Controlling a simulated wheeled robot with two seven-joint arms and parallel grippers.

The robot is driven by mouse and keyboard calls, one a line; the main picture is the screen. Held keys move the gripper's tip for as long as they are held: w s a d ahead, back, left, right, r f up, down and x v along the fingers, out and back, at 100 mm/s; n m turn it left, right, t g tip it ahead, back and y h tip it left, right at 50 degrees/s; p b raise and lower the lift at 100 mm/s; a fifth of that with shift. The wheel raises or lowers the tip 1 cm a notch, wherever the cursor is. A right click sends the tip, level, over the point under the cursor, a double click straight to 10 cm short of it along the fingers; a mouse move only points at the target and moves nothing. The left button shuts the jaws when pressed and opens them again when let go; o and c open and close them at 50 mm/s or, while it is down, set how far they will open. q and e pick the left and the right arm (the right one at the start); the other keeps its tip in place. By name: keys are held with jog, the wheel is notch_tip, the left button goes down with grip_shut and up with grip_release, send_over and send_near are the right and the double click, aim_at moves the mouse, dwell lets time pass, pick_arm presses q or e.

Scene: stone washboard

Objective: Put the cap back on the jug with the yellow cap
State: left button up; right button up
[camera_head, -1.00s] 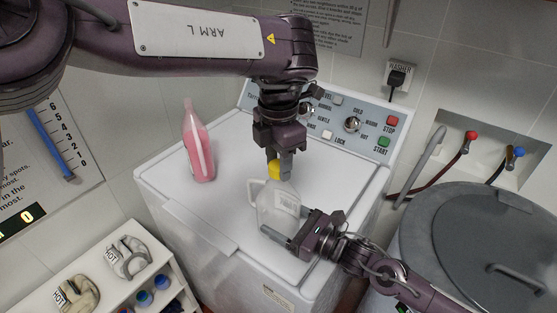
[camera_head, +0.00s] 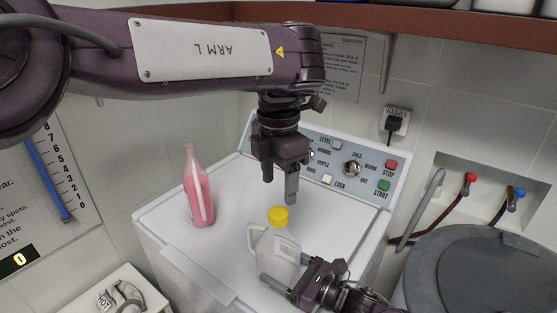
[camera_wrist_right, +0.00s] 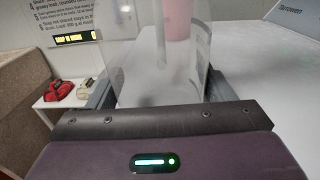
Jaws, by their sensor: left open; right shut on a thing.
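The clear jug (camera_head: 278,247) stands upright on the white washer lid, with its handle on the left and a label on its side. The yellow cap (camera_head: 278,216) sits on top of the jug's neck; whether it is fully seated I cannot tell. My left gripper (camera_head: 280,192) points down above the cap, open and apart from it. My right gripper (camera_head: 285,283) is shut around the lower body of the jug. The right wrist view shows the clear jug body (camera_wrist_right: 160,75) between the fingers; the cap is out of that view.
A pink bottle (camera_head: 198,190) stands on the washer lid (camera_head: 165,235) left of the jug. The control panel (camera_head: 330,160) rises behind. A grey lidded bin (camera_head: 470,270) is at the right. A small white shelf (camera_head: 125,285) is at lower left.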

aim_at(296, 275)
pick_arm(q)
notch_tip(296, 275, up, 5)
dwell(0.3)
pick_arm(e)
jog(key=o, duration=2)
jog(key=shift+c, duration=0.2)
jog(key=shift+s+d, duration=0.15)
jog(key=shift+d, duration=0.15)
jog(key=b+v, duration=0.2)
jog(key=v, duration=0.4)
jog(key=shift+s+d+f, duration=0.1)
jog(key=shift+s+d, duration=0.05)
pick_arm(q)
jog(key=shift+f, duration=1.25)
pick_arm(e)
jog(key=shift+s+d, duration=0.25)
jog(key=shift+d, duration=0.05)
